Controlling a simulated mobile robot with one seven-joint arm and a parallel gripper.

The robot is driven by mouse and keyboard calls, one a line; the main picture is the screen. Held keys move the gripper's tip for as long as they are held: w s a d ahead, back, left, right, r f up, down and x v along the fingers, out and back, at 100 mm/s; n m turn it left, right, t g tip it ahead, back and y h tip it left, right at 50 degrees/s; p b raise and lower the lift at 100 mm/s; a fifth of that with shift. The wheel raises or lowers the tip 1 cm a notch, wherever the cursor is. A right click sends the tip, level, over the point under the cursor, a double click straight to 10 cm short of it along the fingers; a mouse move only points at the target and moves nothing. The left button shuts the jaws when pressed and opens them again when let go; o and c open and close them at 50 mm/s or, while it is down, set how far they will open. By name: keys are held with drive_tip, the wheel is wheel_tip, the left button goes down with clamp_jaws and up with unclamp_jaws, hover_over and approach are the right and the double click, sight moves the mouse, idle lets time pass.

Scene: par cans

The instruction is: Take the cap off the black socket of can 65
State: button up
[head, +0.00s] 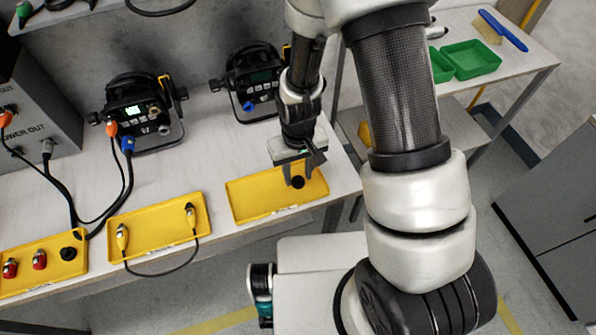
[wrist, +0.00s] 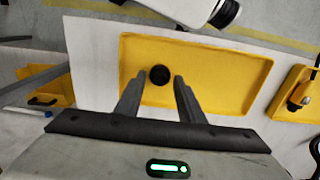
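Two black par cans stand on the bench in the head view. The left can (head: 140,112) has a lit green display and orange and blue plugs with cables. The right can (head: 252,82) has a dark display and a blue piece on its front; my arm partly covers its right side. I cannot read a number on either, nor make out a capped black socket. My gripper (head: 298,174) is over the right yellow tray (head: 250,207), fingers apart. A round black cap (wrist: 159,75) lies in that tray, between or just beyond the fingertips; no grip on it shows.
A middle yellow tray (head: 150,238) holds a cable with yellow-ended connectors. A left tray (head: 40,282) holds two red caps and a black one. A grey power box (head: 38,110) stands at left. Green bins (head: 470,60) are on another table at right.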

wheel_tip(320, 180, up, 18)
drive_tip(key=p, duration=0.2)
wheel_tip(320, 180, up, 11)
drive_tip(key=m+t, duration=0.1)
drive_tip(key=t, duration=0.1)
hover_over(298, 178)
drive_tip(key=s+d, duration=0.2)
drive_tip(key=d, duration=0.3)
drive_tip(key=s+d+r+m+t+p, duration=0.1)
drive_tip(key=s+d+r, duration=0.1)
drive_tip(key=s+r, duration=0.2)
drive_tip(key=s+d+r+m+t+p, duration=0.1)
drive_tip(key=s+d+r+t, duration=0.1)
drive_tip(key=r, duration=0.4)
drive_tip(key=shift+s+d+r+t, duration=0.3)
drive_tip(key=shift+s+d, duration=0.55)
drive_tip(key=shift+s, duration=0.35)
